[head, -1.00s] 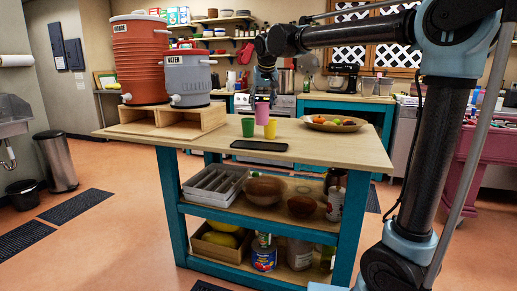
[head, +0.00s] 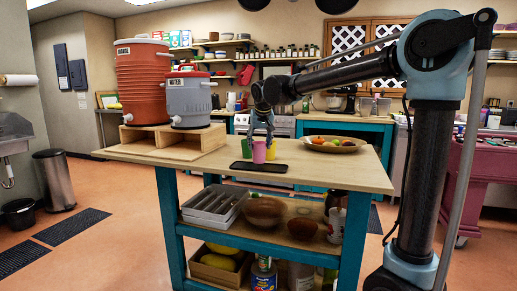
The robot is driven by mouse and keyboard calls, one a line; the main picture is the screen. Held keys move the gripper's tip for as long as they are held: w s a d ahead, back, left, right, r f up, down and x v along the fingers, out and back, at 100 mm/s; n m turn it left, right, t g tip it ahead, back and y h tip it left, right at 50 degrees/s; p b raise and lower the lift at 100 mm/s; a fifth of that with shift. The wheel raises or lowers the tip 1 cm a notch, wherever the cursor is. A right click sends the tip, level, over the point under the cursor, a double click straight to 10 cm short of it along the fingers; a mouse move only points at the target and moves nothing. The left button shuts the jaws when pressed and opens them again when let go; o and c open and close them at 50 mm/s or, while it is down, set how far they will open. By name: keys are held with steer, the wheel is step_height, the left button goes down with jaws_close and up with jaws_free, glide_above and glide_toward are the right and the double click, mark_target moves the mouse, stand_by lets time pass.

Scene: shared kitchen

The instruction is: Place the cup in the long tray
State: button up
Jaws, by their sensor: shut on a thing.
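My gripper (head: 262,133) points down over the wooden island top, shut on a pink cup (head: 259,152). The cup is upright and overlaps the far edge of a flat black long tray (head: 244,166) in the picture. I cannot tell whether its base touches the tray or hangs just above it. A green cup (head: 247,143) and a yellow cup (head: 271,151) stand just behind, partly hidden by the gripper and the pink cup.
A plate of fruit (head: 333,145) is to the right. An orange cooler (head: 144,80) and a grey cooler (head: 188,100) stand on a wooden riser at the left. The island top's front is clear. Bowls and a grey divided tray (head: 212,204) sit on the shelf below.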

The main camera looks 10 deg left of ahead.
steer(key=shift+f, duration=0.95)
steer(key=o, duration=1.7)
steer(key=shift+f, duration=0.1)
steer(key=shift+c, duration=0.2)
steer(key=v, duration=1.2)
